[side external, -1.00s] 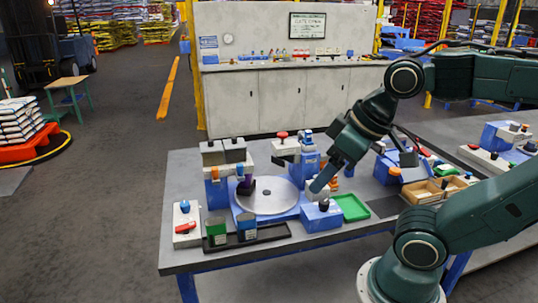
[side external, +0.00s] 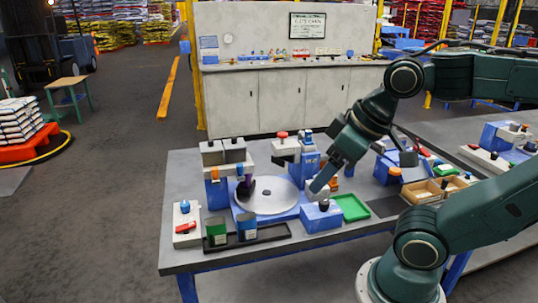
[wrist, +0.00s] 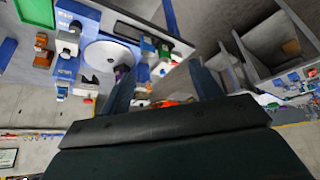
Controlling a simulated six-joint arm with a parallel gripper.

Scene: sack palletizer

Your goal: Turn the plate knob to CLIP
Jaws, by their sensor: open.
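A blue box (side external: 321,217) with an upright black knob (side external: 323,205) stands at the front right of the round grey plate (side external: 268,196); I cannot read its markings or tell its setting. The knob also shows in the wrist view (wrist: 76,27), near the top left, apart from my fingers. A dark purple piece (side external: 247,186) is at the plate's left side. My gripper (side external: 365,172) is open and empty, held above the table behind and to the right of the box. Its two fingers also show in the wrist view (wrist: 160,75).
A green tray (side external: 352,208) and a wooden box (side external: 432,191) lie to the right. A black tray (side external: 270,233) with green and blue containers is at the front. A white box with a blue knob and red lever (side external: 186,225) stands at the left corner.

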